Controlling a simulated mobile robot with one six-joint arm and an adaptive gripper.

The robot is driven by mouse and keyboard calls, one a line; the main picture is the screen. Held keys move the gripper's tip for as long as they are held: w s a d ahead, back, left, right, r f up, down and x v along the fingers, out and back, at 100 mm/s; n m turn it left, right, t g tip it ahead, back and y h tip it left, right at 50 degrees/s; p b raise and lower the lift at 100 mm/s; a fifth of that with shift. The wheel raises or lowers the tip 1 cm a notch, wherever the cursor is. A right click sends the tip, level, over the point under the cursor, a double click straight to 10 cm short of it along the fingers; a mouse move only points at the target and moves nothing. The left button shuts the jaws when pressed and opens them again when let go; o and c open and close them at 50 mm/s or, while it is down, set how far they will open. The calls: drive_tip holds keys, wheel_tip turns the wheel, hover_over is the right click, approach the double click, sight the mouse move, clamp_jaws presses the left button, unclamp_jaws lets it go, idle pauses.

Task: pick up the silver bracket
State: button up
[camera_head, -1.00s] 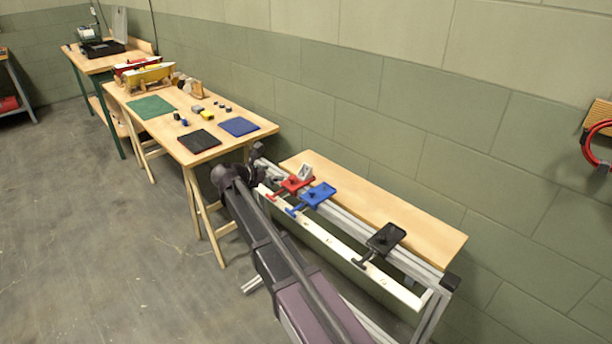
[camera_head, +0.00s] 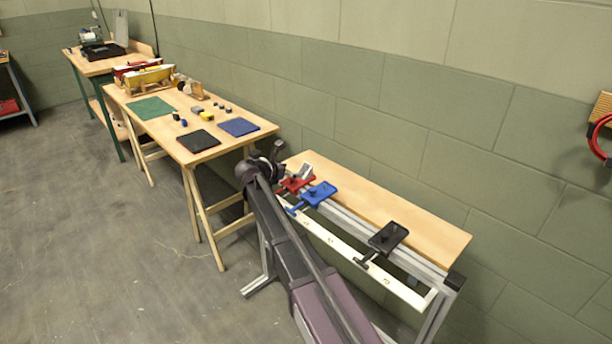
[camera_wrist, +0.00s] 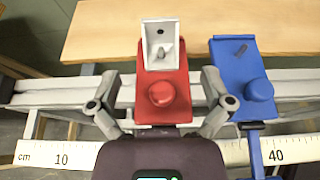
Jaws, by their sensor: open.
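The silver bracket (camera_wrist: 160,42) stands on the far end of a red plate (camera_wrist: 163,95) with a round knob. It is a light grey angle piece with a dark hole and a small peg in front. In the head view the bracket (camera_head: 305,172) shows just right of my gripper (camera_head: 277,160), above the red plate (camera_head: 292,186). In the wrist view my gripper (camera_wrist: 160,82) is open, with one finger on each side of the red plate. The bracket lies beyond the fingertips, between their lines, and they do not touch it.
A blue plate (camera_wrist: 243,80) with a knob stands close right of my right finger. A black plate (camera_head: 387,237) sits farther along the rail. A wooden board (camera_head: 410,205) runs behind, against the wall. A table (camera_head: 262,133) with mats stands to the left.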

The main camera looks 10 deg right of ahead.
sight(308, 169)
drive_tip(key=shift+w+d, duration=0.1)
drive_tip(key=shift+d, duration=0.05)
drive_tip(key=shift+b+x, duration=0.9)
drive_tip(key=shift+x, duration=1.7)
drive_tip(key=shift+r, duration=0.1)
drive_tip(key=c, duration=1.2)
